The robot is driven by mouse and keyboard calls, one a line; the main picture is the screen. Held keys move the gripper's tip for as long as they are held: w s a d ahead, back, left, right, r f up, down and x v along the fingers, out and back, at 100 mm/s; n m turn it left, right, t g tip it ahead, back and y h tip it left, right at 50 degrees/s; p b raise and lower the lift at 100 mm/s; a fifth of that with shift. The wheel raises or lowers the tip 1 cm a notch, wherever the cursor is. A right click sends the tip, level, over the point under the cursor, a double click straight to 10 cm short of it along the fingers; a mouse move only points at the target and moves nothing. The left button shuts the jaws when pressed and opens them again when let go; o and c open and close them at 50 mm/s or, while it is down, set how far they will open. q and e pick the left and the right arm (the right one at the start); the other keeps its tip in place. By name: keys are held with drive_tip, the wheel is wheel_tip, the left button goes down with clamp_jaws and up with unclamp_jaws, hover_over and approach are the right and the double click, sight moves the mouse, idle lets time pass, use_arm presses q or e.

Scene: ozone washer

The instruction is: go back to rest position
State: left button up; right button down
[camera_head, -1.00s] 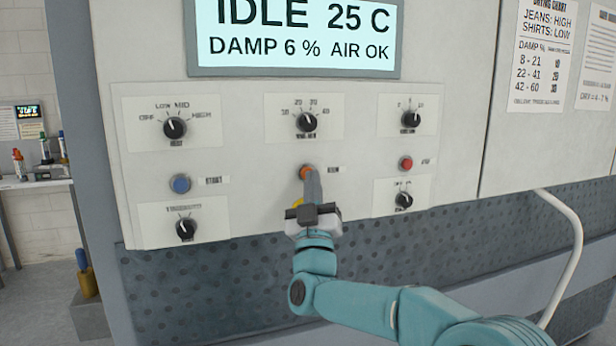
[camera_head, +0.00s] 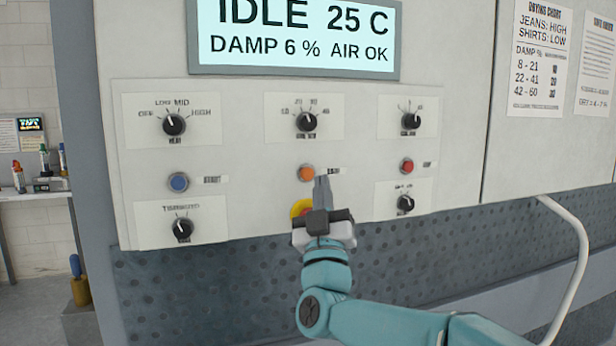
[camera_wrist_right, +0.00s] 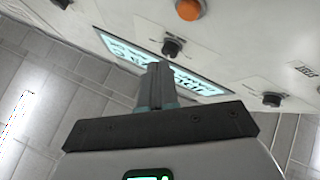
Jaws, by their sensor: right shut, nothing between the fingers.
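My right gripper (camera_head: 322,190) is shut and empty in the head view, its fingertips just below and right of the orange button (camera_head: 307,173). The fingers look apart from the button. My left gripper is in neither view.
The control panel (camera_head: 250,215) carries several black knobs, a blue button (camera_head: 179,182) and a red button (camera_head: 406,166). Its display (camera_head: 295,38) reads IDLE, 25 C, DAMP 6 %, AIR OK. A curved white pipe (camera_head: 578,240) stands at right. A side table (camera_head: 35,190) is far left.

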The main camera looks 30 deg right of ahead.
idle(0.4)
